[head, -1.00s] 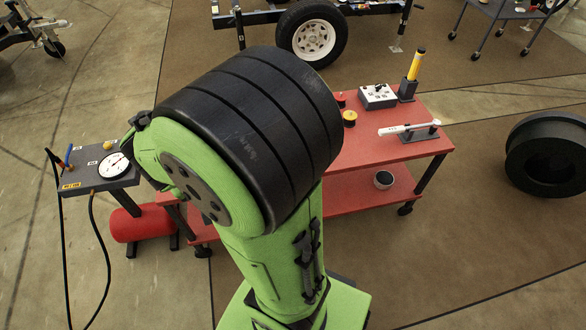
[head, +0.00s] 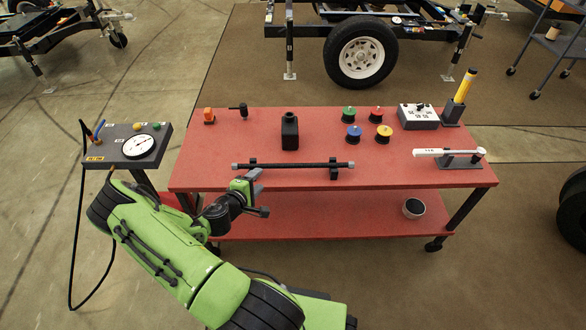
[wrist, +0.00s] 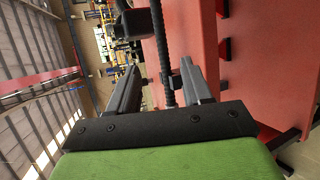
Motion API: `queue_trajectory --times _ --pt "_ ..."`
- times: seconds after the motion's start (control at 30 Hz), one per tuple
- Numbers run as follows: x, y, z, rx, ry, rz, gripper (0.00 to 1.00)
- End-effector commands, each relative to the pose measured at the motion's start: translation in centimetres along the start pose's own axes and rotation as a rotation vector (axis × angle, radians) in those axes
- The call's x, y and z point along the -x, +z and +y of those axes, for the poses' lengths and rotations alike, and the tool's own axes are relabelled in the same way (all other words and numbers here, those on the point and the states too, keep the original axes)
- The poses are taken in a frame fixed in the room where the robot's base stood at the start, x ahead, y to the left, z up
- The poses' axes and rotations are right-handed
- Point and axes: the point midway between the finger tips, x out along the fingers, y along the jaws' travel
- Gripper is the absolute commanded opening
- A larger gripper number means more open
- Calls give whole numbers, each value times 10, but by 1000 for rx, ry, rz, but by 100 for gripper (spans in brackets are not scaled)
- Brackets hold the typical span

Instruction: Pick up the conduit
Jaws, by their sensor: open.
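The conduit is a long dark rod (head: 290,165) lying level on two black supports near the front edge of the red table, with ends that look lighter. In the wrist view the ribbed rod (wrist: 158,45) shows lengthwise between the two fingers. My gripper (head: 258,192) is at the table's front edge, just in front of the rod and near the left support. Its fingers (wrist: 160,85) are spread apart, with nothing gripped. I cannot tell whether the fingertips touch the rod.
A black bottle (head: 289,132) stands behind the rod. Several coloured spools (head: 383,134), a control box (head: 418,116), a yellow-topped tool (head: 464,88) and a white-handled tool (head: 447,153) occupy the right side. A gauge stand (head: 128,146) is at the left. The table's left front is clear.

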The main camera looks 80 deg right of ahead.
Motion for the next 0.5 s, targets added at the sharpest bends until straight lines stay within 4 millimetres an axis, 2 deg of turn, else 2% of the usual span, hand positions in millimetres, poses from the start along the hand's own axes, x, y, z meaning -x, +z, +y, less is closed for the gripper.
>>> queue_trajectory --times 0.03,0.1,0.27,0.5 --pt "-14 0 -2 -6 0 -2 49" --pt "-29 0 -2 -4 0 -2 49" --pt "-48 0 -2 -1 -1 0 49" --pt "-90 3 -4 -4 -1 -2 49"
